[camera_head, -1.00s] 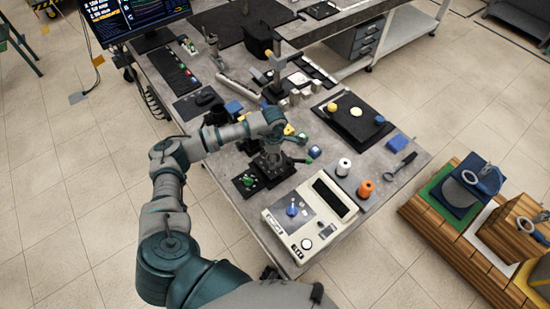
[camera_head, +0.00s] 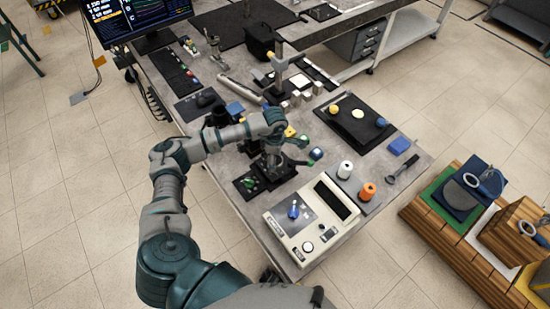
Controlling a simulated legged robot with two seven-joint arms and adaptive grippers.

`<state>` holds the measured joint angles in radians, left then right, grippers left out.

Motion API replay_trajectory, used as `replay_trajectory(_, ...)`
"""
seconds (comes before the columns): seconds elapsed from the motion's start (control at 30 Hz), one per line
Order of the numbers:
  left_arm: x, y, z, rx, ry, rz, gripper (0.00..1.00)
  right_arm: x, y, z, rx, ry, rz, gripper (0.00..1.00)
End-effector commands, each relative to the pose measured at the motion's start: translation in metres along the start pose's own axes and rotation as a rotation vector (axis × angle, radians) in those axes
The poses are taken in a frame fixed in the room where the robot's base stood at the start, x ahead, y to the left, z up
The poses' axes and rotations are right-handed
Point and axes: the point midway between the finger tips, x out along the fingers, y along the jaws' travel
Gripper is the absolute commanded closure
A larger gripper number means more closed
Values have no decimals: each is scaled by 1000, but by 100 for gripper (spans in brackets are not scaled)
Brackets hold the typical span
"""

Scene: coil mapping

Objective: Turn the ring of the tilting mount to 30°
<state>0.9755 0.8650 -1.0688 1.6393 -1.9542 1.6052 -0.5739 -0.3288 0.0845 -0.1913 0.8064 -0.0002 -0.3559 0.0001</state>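The tilting mount (camera_head: 263,174) appears to be the dark fixture on the near part of the bench, with a green knob (camera_head: 250,183) on its base at the left. My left arm reaches in from the left, and its gripper (camera_head: 297,149) is over the upper right side of the mount, hiding most of its upper part. The gripper's fingers point right and look spread, but what lies between them is too small to make out. A small blue and white piece (camera_head: 316,154) shows just right of the fingertips. The ring and its angle marks cannot be read. My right gripper is not in view.
A beige instrument box (camera_head: 311,220) with a blue knob stands in front of the mount. White (camera_head: 345,169) and orange (camera_head: 367,191) spools stand to the right. A black tray (camera_head: 345,128) with coloured discs lies behind. Metal blocks and a stand crowd the back.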

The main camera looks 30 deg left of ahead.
Motion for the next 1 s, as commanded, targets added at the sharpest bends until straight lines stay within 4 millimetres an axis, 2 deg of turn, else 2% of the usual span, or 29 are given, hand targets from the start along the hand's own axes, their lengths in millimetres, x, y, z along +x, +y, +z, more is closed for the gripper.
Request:
replay_trajectory(0.13, -5, 0, 1, 1, -1, 1, 12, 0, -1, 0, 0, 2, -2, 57)
replay_trajectory(0.23, -18, 0, 1, 1, -2, 3, 12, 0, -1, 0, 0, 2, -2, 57)
replay_trajectory(0.5, -78, 2, 0, 0, -2, 2, 12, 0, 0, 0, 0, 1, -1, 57)
replay_trajectory(0.7, -109, 2, -1, -1, -2, 1, 12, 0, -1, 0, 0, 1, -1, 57)
replay_trajectory(1.0, -118, 2, -2, 0, -1, -2, 12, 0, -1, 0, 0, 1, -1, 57)
